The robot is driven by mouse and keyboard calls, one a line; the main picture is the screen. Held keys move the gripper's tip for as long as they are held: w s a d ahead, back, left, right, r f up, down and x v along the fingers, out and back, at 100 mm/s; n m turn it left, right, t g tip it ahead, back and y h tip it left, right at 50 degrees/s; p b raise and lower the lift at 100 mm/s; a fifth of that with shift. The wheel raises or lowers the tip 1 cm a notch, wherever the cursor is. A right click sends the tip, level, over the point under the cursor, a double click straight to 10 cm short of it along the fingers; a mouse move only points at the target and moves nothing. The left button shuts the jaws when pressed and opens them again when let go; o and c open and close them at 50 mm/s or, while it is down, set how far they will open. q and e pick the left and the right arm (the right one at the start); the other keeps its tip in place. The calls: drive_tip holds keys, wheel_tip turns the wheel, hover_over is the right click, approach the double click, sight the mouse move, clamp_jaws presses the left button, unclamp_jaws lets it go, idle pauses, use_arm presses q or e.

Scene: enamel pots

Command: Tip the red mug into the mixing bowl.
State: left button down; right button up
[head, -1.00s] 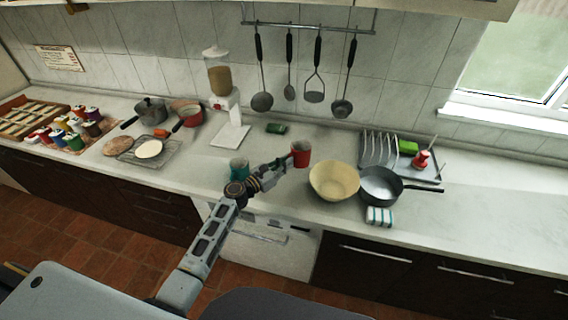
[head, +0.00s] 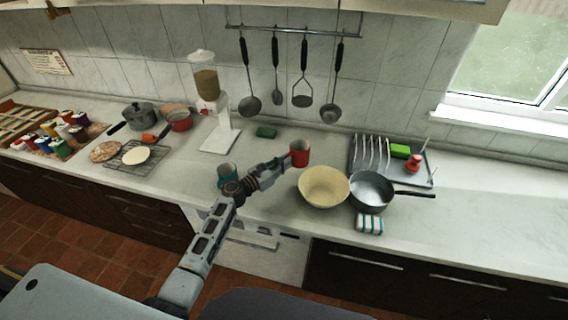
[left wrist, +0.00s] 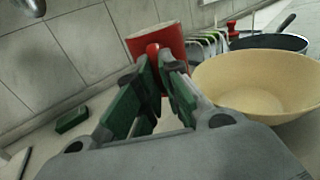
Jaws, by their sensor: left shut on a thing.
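The red mug (head: 300,153) is held by my left gripper (head: 287,161), just behind and to the left of the mixing bowl in the head view. The mug looks upright there, and its inside is hidden. In the left wrist view the gripper (left wrist: 165,72) is shut on the red mug's handle side, with the mug (left wrist: 158,40) beyond the fingertips. The cream mixing bowl (head: 324,188) stands on the counter; it also shows in the left wrist view (left wrist: 255,85), right of the fingers. My right gripper is not in view.
A dark saucepan (head: 371,190) stands right beside the bowl, with a striped cloth (head: 369,224) in front. A dish rack (head: 372,155) is behind. A teal mug (head: 226,172) is close to my left arm. The counter further right is clear.

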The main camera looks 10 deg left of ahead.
use_arm(q)
drive_tip(key=shift+s+d+r+m, duration=0.1)
drive_tip(key=shift+d+r+m, duration=0.1)
drive_tip(key=shift+m, duration=0.2)
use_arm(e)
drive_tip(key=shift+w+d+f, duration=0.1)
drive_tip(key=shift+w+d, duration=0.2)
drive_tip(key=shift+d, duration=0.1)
use_arm(q)
drive_tip(key=shift+s+d+r+m+b, duration=0.1)
drive_tip(key=shift+s+d+m+b, duration=0.05)
drive_tip(key=shift+m+b, duration=0.25)
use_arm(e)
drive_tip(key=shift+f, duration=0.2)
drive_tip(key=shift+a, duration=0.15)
use_arm(q)
drive_tip(key=shift+s+d+r+m, duration=0.2)
drive_tip(key=shift+d+r+m, duration=0.05)
drive_tip(key=shift+m, duration=0.35)
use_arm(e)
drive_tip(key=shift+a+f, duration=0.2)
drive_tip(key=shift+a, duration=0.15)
use_arm(q)
drive_tip(key=shift+s+d+r+m+b, duration=0.3)
drive_tip(key=shift+d+m+b, duration=0.1)
drive_tip(key=shift+m, duration=0.4)
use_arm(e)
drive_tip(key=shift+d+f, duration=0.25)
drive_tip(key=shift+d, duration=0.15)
